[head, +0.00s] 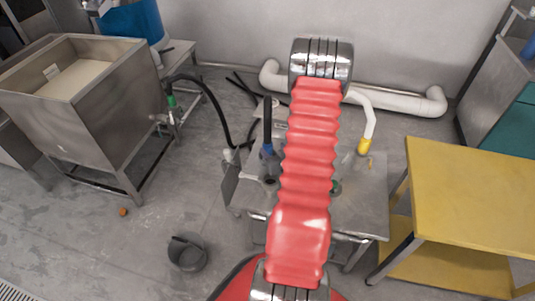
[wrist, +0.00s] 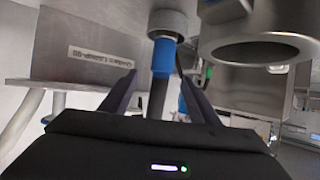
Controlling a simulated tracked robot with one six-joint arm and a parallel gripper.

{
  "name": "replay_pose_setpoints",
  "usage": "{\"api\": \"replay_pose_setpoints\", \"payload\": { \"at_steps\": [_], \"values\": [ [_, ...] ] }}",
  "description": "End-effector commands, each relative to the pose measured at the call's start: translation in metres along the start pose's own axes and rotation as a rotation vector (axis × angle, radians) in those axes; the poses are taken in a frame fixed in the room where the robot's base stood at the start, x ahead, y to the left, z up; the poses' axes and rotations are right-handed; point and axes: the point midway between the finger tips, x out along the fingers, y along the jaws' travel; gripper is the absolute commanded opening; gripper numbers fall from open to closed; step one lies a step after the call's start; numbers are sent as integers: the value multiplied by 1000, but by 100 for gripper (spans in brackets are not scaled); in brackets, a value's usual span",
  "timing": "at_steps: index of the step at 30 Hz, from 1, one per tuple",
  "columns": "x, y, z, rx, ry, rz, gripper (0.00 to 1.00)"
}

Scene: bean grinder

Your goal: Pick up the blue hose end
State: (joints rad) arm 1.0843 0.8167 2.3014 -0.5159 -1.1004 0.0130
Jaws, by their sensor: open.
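The blue hose end (head: 267,150) is a blue collar on an upright dark hose at the metal table, left of my red arm in the head view. In the wrist view the blue collar (wrist: 163,58) meets a round grey fitting (wrist: 168,22). My gripper (wrist: 160,75) is open, with one dark finger on each side of the hose just by the collar. The hose appears between the fingers, and neither finger clearly touches it. In the head view my gripper is hidden behind my arm.
A metal table (head: 362,205) bears a white hose with a yellow end (head: 364,146). A yellow table (head: 470,195) stands right, a steel hopper (head: 110,110) left, and a dark bucket (head: 187,252) on the floor. A large metal ring (wrist: 262,48) is close on the right in the wrist view.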

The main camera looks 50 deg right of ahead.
Motion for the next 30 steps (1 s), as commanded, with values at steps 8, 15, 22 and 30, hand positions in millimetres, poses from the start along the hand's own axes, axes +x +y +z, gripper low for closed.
{"api": "replay_pose_setpoints", "payload": {
  "at_steps": [8,15,22,30],
  "values": [
    [2,0,0,0,0,1,56],
    [13,-1,0,-1,0,-1,56],
    [43,-4,1,0,0,-1,56],
    [54,-3,0,1,0,1,56]
  ]
}}
